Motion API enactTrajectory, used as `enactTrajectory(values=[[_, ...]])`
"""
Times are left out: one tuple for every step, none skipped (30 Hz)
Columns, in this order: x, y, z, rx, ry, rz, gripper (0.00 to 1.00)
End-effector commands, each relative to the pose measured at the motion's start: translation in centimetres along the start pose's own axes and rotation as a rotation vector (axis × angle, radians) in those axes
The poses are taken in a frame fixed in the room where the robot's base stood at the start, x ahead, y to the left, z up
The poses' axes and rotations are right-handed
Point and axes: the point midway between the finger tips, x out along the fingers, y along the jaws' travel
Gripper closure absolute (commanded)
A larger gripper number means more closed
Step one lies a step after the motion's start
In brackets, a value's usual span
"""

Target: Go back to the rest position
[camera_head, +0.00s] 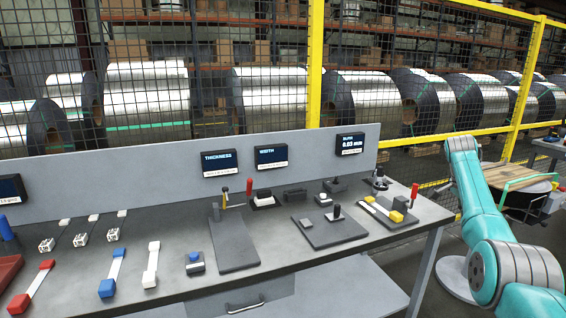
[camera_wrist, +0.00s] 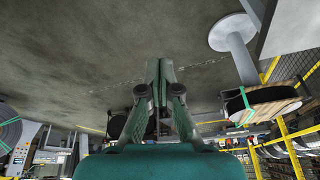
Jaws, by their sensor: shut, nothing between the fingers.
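My gripper (camera_wrist: 160,68) shows in the wrist view with its two dark green fingers together, shut and empty. Beyond the fingers is bare grey floor, and they touch nothing. In the head view my teal arm stands at the right, beside the right end of the workbench (camera_head: 275,262). The gripper itself does not show in the head view.

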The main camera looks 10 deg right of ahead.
Motion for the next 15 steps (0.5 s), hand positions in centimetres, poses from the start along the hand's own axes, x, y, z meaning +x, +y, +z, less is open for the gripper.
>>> enactTrajectory(values=[[0.8, -0.1, 0.6, -0.010, 0.000, -0.005, 1.00], [1.1, -0.2, 0.8, -0.016, 0.001, -0.009, 1.00], [1.6, -0.4, 1.2, -0.024, 0.002, -0.013, 1.00], [2.2, -0.5, 1.5, -0.031, 0.002, -0.018, 1.00], [2.6, -0.6, 1.8, -0.038, 0.004, -0.023, 1.00], [3.3, -0.7, 2.4, -0.048, 0.005, -0.030, 1.00], [3.8, -0.8, 2.7, -0.056, 0.006, -0.036, 1.00], [4.4, -1.0, 3.1, -0.064, 0.007, -0.042, 1.00], [5.2, -1.1, 3.8, -0.077, 0.009, -0.051, 1.00], [5.8, -1.2, 4.3, -0.087, 0.010, -0.058, 1.00], [6.5, -1.3, 4.8, -0.098, 0.011, -0.065, 1.00], [7.4, -1.5, 5.6, -0.112, 0.013, -0.076, 1.00], [8.2, -1.6, 6.3, -0.125, 0.014, -0.084, 1.00], [9.1, -1.6, 7.0, -0.139, 0.016, -0.094, 1.00], [10.4, -1.7, 8.0, -0.158, 0.018, -0.108, 1.00]])
